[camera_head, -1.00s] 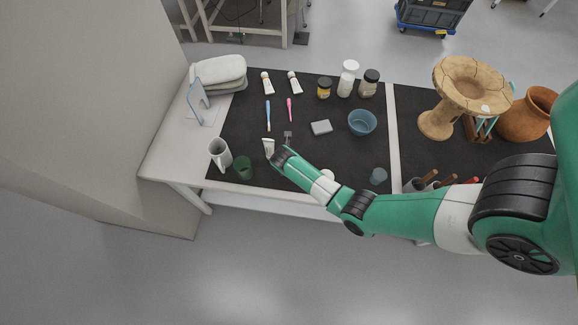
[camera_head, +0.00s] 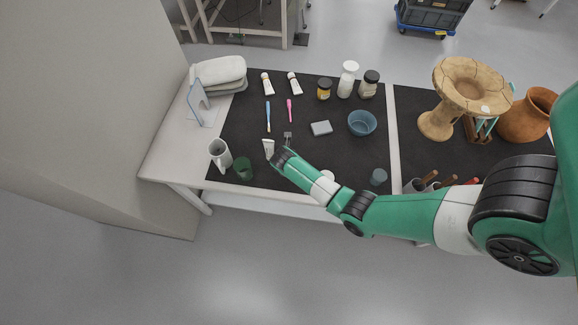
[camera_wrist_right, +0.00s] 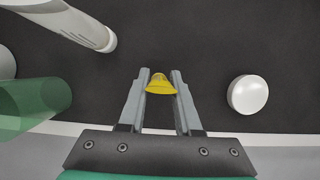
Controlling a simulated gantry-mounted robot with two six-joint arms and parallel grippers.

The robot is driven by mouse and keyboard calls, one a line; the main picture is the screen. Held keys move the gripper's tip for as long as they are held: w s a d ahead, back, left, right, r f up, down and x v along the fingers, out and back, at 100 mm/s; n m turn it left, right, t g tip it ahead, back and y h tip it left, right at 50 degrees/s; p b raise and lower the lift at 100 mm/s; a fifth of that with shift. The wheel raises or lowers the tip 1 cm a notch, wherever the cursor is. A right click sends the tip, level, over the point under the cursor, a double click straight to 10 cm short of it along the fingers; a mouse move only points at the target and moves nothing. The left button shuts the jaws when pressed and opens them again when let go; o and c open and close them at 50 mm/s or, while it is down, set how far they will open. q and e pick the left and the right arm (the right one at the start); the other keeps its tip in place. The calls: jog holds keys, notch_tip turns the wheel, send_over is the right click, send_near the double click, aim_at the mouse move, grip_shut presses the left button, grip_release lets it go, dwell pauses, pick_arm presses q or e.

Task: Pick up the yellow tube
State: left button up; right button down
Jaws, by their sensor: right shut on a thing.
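My right gripper (camera_head: 288,136) is low over the near part of the black mat, right of a white tube (camera_head: 268,148). In the right wrist view the two grey fingers (camera_wrist_right: 160,76) are shut on a small yellow thing, the yellow tube (camera_wrist_right: 161,86), of which only a short flared part shows between them. In the head view the yellow tube is hidden by the gripper and arm. The white tube also shows at the upper left of the wrist view (camera_wrist_right: 85,25), apart from the fingers. My left gripper is not in view.
A green cup (camera_head: 243,168) and a white mug (camera_head: 220,156) stand left of the gripper. A white round thing (camera_wrist_right: 248,95) lies to its right. Beyond are a pink stick (camera_head: 289,108), a blue stick (camera_head: 268,115), a grey block (camera_head: 321,128) and a blue bowl (camera_head: 362,123).

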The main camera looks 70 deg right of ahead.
notch_tip(320, 180, up, 3)
jog(key=shift+r+p, duration=0.15)
jog(key=shift+p, duration=0.7)
pick_arm(q)
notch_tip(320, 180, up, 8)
jog(key=p, duration=0.6)
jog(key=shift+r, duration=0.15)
pick_arm(e)
jog(key=s+a+r, duration=0.9)
jog(key=a, duration=0.1)
jog(key=shift+s+a+r, duration=0.15)
jog(key=shift+s+r, duration=0.1)
jog(key=shift+r, duration=0.1)
